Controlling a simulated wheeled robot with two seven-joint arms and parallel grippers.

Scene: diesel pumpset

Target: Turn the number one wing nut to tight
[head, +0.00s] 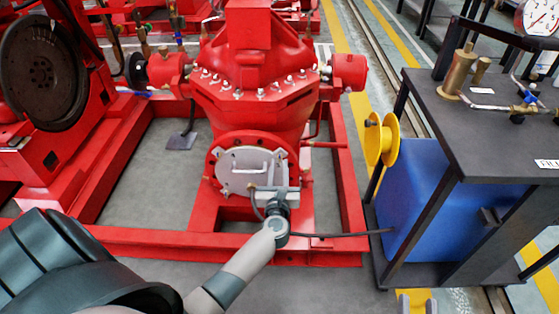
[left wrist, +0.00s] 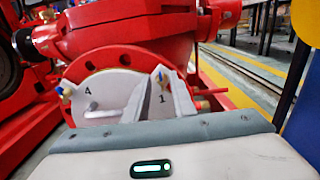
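The round grey cover plate (head: 240,182) sits low on the red pump's front and has a handle. In the left wrist view the cover (left wrist: 84,94) bears the numbers 4 and 1. The number one wing nut (left wrist: 163,75), small and partly hidden, shows between my left fingertips (left wrist: 161,72). Another wing nut (left wrist: 64,92) with blue on it is by number 4. My left gripper (head: 272,192) is at the cover's lower right in the head view. A narrow gap shows between its fingers; whether they press on the nut is unclear. My right gripper is not in view.
The red pump (head: 262,95) stands in a red base frame (head: 352,205). A yellow reel (head: 381,140), a blue tank (head: 425,205) and a dark table (head: 490,135) stand to the right. A dark flywheel (head: 45,72) is at the left. Grey floor (head: 145,190) is bare inside the frame.

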